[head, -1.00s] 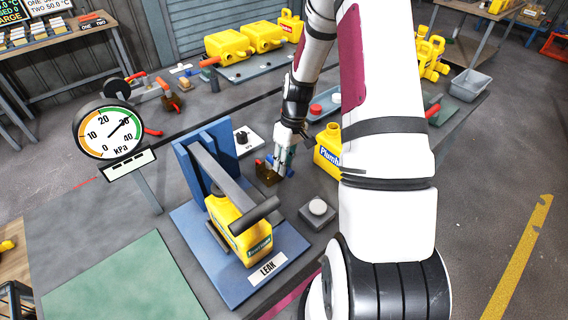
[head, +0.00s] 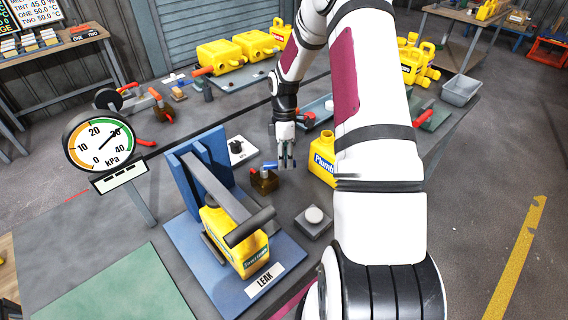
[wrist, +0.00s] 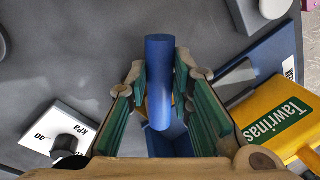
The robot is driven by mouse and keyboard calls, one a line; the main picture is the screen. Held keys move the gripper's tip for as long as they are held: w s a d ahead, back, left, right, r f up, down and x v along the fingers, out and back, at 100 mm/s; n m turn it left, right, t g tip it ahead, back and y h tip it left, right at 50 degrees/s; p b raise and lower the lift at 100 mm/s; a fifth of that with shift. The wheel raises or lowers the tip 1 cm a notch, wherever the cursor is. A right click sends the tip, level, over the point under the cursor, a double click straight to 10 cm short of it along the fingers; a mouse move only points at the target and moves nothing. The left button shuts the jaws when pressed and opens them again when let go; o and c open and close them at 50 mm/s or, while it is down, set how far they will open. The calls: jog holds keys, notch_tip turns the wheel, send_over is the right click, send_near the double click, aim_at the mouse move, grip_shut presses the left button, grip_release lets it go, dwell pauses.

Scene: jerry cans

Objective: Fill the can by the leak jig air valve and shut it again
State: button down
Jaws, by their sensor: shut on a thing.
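A yellow can (head: 246,259) labelled Tawrinas stands in the blue leak jig (head: 190,240), under a grey clamp bar (head: 218,190). It also shows at the right of the wrist view (wrist: 285,110). The brass air valve (head: 264,182) with a blue lever (head: 269,166) stands behind the jig's right side. My gripper (head: 287,163) is at this lever. In the wrist view the blue lever (wrist: 159,80) lies between the green-padded fingers, which are shut on it. The round kPa gauge (head: 97,143) has its needle near 30.
A grey block with a white button (head: 314,217) sits right of the jig. A white kPa knob box (head: 237,150) stands behind the valve. Another yellow can (head: 322,160) stands close right of my gripper. A green mat (head: 120,290) lies clear at the front left.

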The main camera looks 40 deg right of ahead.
jog(key=shift+w+d+n+h+b, duration=0.2)
jog(key=shift+w+n, duration=0.5)
jog(key=shift+n, duration=0.55)
jog(key=shift+w+d+n+h+b, duration=0.15)
jog(key=shift+w+n+h+b, duration=0.1)
jog(key=shift+w+n, duration=0.75)
jog(key=shift+w+d+n+h+b, duration=0.2)
jog(key=shift+w+n, duration=0.25)
jog(key=shift+n, duration=1)
jog(key=c, duration=1.4)
grip_release()
jog(key=shift+w+a+r, duration=0.1)
jog(key=shift+w+r, duration=0.3)
jog(key=shift+r, duration=1.55)
jog(key=shift+w+r, duration=0.4)
jog(key=shift+r, duration=1.6)
jog(key=shift+w+a+r, duration=0.1)
jog(key=shift+w+r, duration=0.3)
jog(key=shift+r, duration=1.55)
